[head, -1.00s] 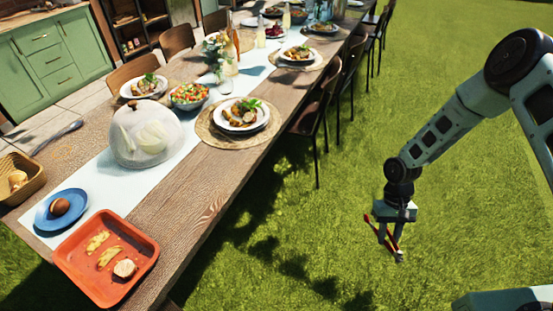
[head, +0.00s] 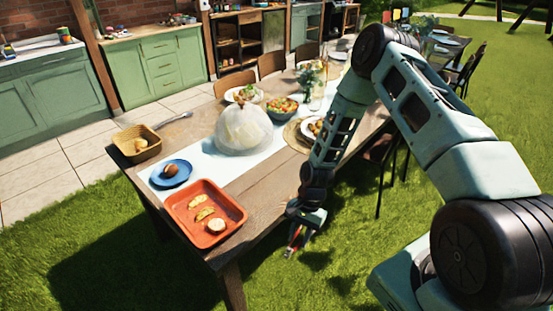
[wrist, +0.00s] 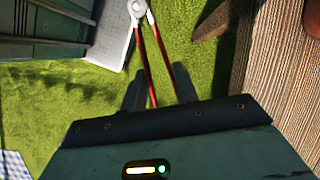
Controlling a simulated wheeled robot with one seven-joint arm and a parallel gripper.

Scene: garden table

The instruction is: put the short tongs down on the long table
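The short tongs (wrist: 146,50) have red arms and a pale metal head. My gripper (head: 301,228) is shut on them; they hang below the fingers in the head view and point away from the gripper in the wrist view. My gripper is just off the right long edge of the long table (head: 258,192), over the grass. The table is wooden with a pale runner along it, and its edge also shows at the right of the wrist view (wrist: 285,75). My arm covers part of the table in the head view.
Bare wood lies between the tray and the right edge. Chairs (head: 380,150) stand alongside farther back.

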